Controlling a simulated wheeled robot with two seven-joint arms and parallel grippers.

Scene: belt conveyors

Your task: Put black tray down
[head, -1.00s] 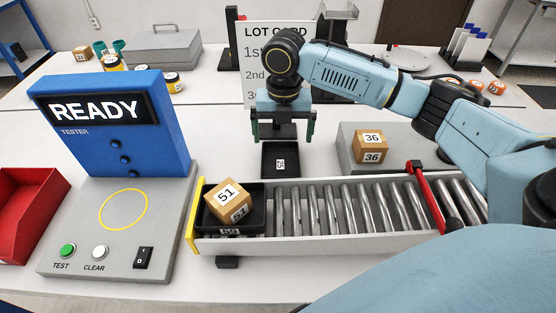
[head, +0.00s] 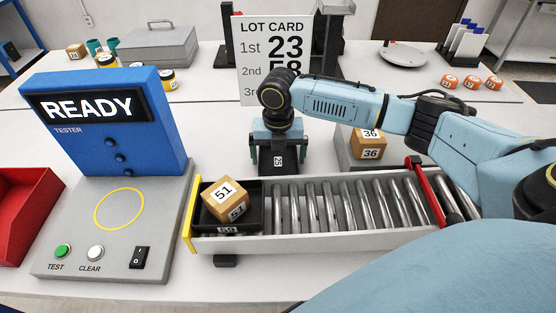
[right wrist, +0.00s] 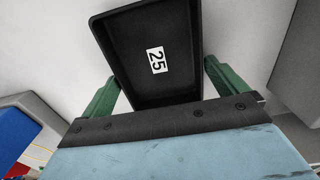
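The black tray (head: 266,171) with label 25 lies on the white table just behind the conveyor. My right gripper (head: 279,164) points down over it, with one green finger on each side. In the right wrist view, the inside and label of the black tray (right wrist: 163,30) show between the fingers of my right gripper (right wrist: 160,77). The tray is empty. The fingers are spread about as wide as before; whether they touch its sides is unclear. My left gripper is out of view.
A conveyor (head: 340,232) with rollers runs in front, holding another tray (head: 229,230) with box 51 (head: 227,201) at its left end. Box 36 (head: 371,153) sits on a grey block at right. The lot card (head: 243,70) stands behind; a blue tester (head: 110,150) is at left.

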